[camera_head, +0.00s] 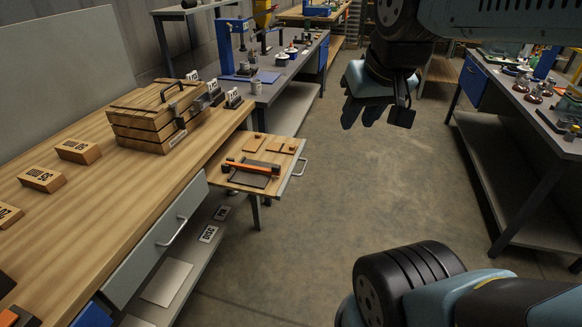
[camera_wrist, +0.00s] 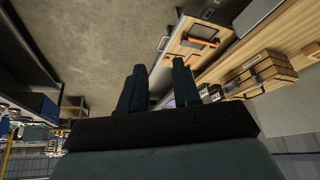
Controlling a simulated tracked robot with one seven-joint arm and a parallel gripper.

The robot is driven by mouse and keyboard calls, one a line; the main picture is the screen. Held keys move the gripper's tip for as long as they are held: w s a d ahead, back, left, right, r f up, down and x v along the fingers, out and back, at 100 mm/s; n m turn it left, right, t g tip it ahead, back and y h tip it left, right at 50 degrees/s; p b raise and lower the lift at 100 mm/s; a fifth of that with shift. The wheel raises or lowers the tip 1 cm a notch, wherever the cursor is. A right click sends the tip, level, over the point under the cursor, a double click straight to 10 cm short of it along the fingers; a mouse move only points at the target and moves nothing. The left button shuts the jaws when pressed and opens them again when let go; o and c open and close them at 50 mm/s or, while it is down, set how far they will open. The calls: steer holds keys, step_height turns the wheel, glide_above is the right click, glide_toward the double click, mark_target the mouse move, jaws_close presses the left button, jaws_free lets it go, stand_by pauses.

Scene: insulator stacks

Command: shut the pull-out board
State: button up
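The pull-out board (camera_head: 230,178) sticks out from the front of the wooden bench, at the far end of its drawer front. It has a light wood top and a grey handle (camera_head: 301,166) on its outer edge. An orange-handled tool (camera_head: 252,166) on a dark piece and small wooden pieces (camera_head: 254,142) lie on it. The board also shows upside down in the wrist view (camera_wrist: 184,48). My gripper (camera_head: 367,112) hangs in the air over the aisle, right of the board and apart from it. In the wrist view its fingers (camera_wrist: 159,82) are spread with nothing between them.
A latched wooden crate (camera_head: 158,118) and labelled blocks (camera_head: 76,151) stand on the wooden bench (camera_head: 110,215). A closed grey drawer (camera_head: 150,255) is nearer. A grey bench (camera_head: 285,65) stands behind, and another table (camera_head: 530,110) at right. The aisle floor (camera_head: 370,190) is clear.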

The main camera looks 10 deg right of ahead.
steer(key=w+f+m+g+y, duration=0.1)
steer(key=w+f, duration=0.1)
steer(key=f, duration=0.1)
steer(key=w+a+f+m+g+y, duration=0.1)
steer(key=w+f+g, duration=0.1)
steer(key=w+f, duration=0.1)
steer(key=w+f+m+g+y, duration=0.2)
steer(key=w+f, duration=0.1)
steer(key=shift+a+f, duration=0.1)
steer(key=shift+a, duration=0.05)
jaws_close()
steer(key=w+d+f+m+g+y, duration=0.2)
steer(key=w+f+m+y, duration=0.5)
steer(key=f, duration=0.4)
steer(key=m+t+y, duration=0.5)
steer(key=m+t, duration=0.6)
steer(key=m, duration=0.2)
glide_toward(287, 184)
steer(key=x, duration=0.6)
steer(key=shift+w+a+f, duration=0.15)
steer(key=shift+w+a, duration=0.1)
steer(key=shift+w, duration=0.1)
